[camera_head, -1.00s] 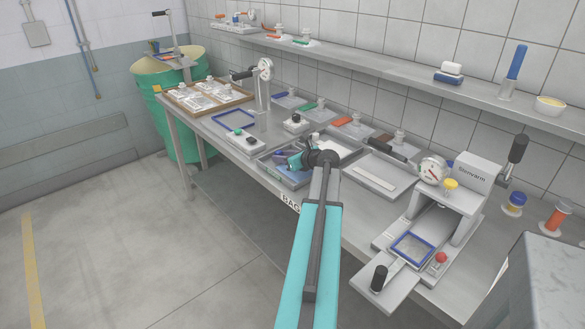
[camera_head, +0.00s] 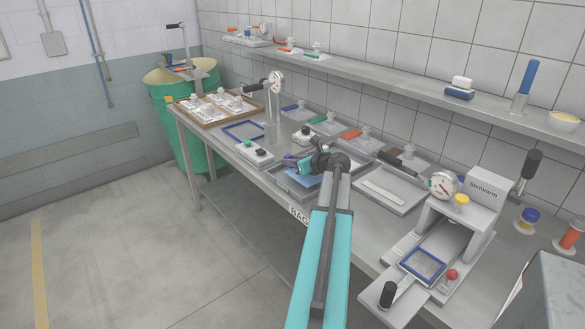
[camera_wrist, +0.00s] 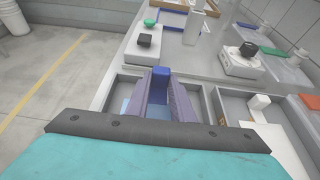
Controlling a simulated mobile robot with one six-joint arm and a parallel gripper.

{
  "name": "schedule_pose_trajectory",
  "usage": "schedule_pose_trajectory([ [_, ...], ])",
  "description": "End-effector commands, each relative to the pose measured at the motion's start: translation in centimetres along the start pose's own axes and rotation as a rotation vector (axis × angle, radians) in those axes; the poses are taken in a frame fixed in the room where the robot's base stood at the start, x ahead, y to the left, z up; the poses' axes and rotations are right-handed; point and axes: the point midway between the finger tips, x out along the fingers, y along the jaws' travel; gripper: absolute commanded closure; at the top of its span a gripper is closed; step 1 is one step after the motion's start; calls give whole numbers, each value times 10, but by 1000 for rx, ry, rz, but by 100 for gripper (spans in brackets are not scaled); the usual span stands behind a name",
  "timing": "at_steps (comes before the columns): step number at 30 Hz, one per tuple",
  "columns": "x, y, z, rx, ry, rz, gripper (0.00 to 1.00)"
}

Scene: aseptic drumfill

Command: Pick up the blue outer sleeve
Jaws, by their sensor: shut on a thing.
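My gripper (camera_head: 290,159) reaches over a shallow grey tray (camera_head: 287,189) on the bench. In the wrist view, its purple-grey fingers (camera_wrist: 161,88) are shut on a small blue piece (camera_wrist: 160,74), which I take to be the blue outer sleeve. Only its end shows between the fingers; the rest is hidden. A light blue sheet (camera_head: 307,179) shows in the tray below the gripper in the head view. I cannot tell whether it joins the held piece.
A blue square frame (camera_head: 243,131) and a grey block with green and black knobs (camera_head: 253,153) are left of the tray. A pale tray (camera_head: 388,190) and a press (camera_head: 470,205) stand to the right. A shelf (camera_head: 420,93) runs above the bench.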

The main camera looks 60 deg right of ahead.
Motion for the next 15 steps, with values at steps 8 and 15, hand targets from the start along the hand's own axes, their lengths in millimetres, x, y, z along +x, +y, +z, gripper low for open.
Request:
schedule_pose_trajectory([
  [8,-29,17,-10,0,0,1,100],
  [15,-59,32,-19,0,0,0,100],
])
